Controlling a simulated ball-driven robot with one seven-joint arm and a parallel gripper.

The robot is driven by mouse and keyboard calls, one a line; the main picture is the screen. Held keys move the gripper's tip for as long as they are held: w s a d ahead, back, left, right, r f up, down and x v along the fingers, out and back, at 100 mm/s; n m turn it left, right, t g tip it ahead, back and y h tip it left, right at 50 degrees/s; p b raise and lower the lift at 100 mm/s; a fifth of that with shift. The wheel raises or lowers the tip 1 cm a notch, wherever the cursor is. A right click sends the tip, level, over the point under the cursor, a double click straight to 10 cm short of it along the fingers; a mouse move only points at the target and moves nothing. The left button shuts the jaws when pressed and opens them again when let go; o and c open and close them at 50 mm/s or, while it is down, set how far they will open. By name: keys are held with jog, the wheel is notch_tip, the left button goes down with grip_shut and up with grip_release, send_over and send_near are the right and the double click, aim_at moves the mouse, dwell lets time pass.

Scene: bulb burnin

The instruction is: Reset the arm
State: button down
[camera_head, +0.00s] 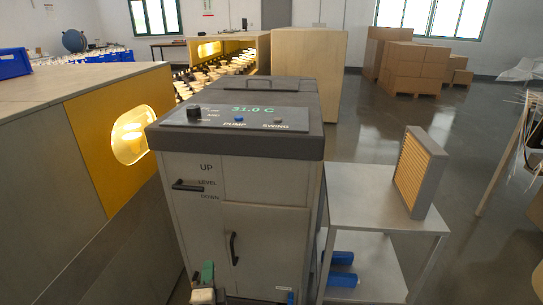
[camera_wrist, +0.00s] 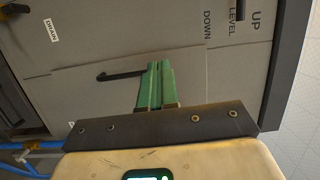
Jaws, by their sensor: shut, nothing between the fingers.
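My gripper (camera_head: 208,266) shows at the bottom of the head view, in front of the grey cabinet's lower front. Its two green fingers also show in the wrist view (camera_wrist: 159,68). They are shut side by side with nothing seen between them. In the wrist view they point toward the cabinet front, with the black door handle (camera_wrist: 120,75) just left of the tips. One end of the handle runs up to the fingers in that picture; I cannot tell whether they touch. In the head view the handle (camera_head: 234,249) is right of and above my gripper.
The grey cabinet (camera_head: 262,185) carries a sloped panel (camera_head: 239,118) reading 31.0 C and a black lever (camera_head: 188,186) beside UP, LEVEL, DOWN. A metal cart (camera_head: 365,190) with a framed filter (camera_head: 417,172) stands right. A wooden-sided unit (camera_head: 100,200) stands left. Open floor (camera_head: 375,125) lies behind right.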

jog(key=d+n+g+y+p, duration=0.25)
jog(key=d+n+y, duration=0.25)
jog(key=d+n, duration=0.55)
jog(key=s+d+f+n+g+h+p, duration=0.1)
jog(key=s+d+f+n+g, duration=0.15)
jog(key=s+d, duration=0.45)
jog(key=s+d+f+n+g+p, duration=0.15)
jog(key=s+d+g, duration=0.25)
jog(key=d, duration=0.5)
jog(key=s+d+r+g+h+p, duration=0.1)
jog(key=s+d+g+h, duration=0.3)
jog(key=s+d, duration=0.6)
jog(key=s+d+r+g+h+p, duration=0.1)
jog(key=s+d+r+g+h, duration=0.2)
jog(key=s+d, duration=0.8)
jog(key=s+h, duration=0.1)
jog(key=s, duration=0.6)
jog(key=shift+s+d+r+g, duration=0.3)
jog(key=shift+s+g, duration=0.05)
jog(key=shift+g, duration=0.05)
jog(key=c, duration=1.8)
grip_release()
jog(key=shift+c, duration=0.2)
